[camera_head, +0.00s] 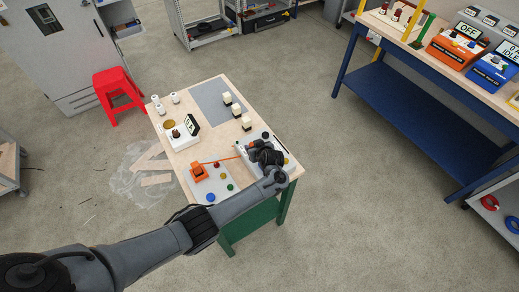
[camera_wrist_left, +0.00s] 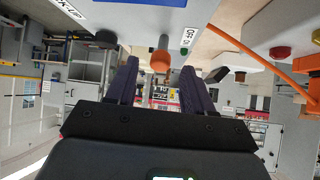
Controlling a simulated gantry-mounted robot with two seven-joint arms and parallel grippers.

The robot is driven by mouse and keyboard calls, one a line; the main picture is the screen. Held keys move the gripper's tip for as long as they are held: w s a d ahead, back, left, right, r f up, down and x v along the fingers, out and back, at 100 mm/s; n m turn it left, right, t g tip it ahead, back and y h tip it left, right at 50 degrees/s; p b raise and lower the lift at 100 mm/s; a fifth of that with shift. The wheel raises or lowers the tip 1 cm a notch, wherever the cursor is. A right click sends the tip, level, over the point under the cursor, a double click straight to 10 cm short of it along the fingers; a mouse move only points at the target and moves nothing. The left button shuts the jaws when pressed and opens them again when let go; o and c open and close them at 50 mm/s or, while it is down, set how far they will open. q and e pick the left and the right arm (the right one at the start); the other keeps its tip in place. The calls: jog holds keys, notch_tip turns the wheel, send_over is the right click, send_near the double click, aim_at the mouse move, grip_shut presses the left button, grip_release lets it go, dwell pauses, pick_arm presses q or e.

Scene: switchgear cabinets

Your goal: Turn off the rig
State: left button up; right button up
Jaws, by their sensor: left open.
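A small wooden-topped table (camera_head: 228,138) with green legs stands in the middle of the head view. On it, an orange cable (camera_head: 220,160) runs from an orange piece (camera_head: 200,171) on a pale panel with coloured buttons toward a grey box (camera_head: 240,152). My left gripper (camera_head: 265,154) is over this box and hides much of it. In the left wrist view my left gripper (camera_wrist_left: 160,78) is open, its two dark fingers either side of an orange knob (camera_wrist_left: 160,60) on a pale box face (camera_wrist_left: 130,30). A green button (camera_wrist_left: 184,50) is beside the knob. Contact cannot be told.
Pale blocks (camera_head: 236,108), white cylinders (camera_head: 175,97) and a small display unit (camera_head: 182,135) share the table. A red stool (camera_head: 118,90) stands behind left. A blue-framed bench (camera_head: 410,108) at right holds devices, one display reading OFF (camera_head: 461,43). Open floor lies between.

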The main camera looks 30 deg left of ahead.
pick_arm(q)
jog(key=p+v, duration=0.1)
jog(key=v, duration=0.7)
jog(key=shift+s, duration=0.15)
jog(key=shift+d, duration=0.1)
jog(key=s+d+f+m+h+p, duration=0.2)
jog(key=s+d+m+h+p, duration=0.15)
jog(key=s+d, duration=0.2)
jog(key=s+d+r+m+h+p, duration=0.1)
jog(key=s+r+m+h+p, duration=0.1)
jog(key=s+r, duration=0.7)
jog(key=s+r+m+g+h+p, duration=0.1)
jog(key=s+r+m+h+p, duration=0.2)
jog(key=s+r+m, duration=0.4)
jog(key=s+r+p, duration=0.1)
jog(key=s, duration=0.8)
jog(key=shift+s+d+r+g+p, duration=0.3)
jog(key=shift+s+d+r+p, duration=0.05)
jog(key=shift+d+r+p, duration=0.05)
jog(key=shift+m, duration=0.25)
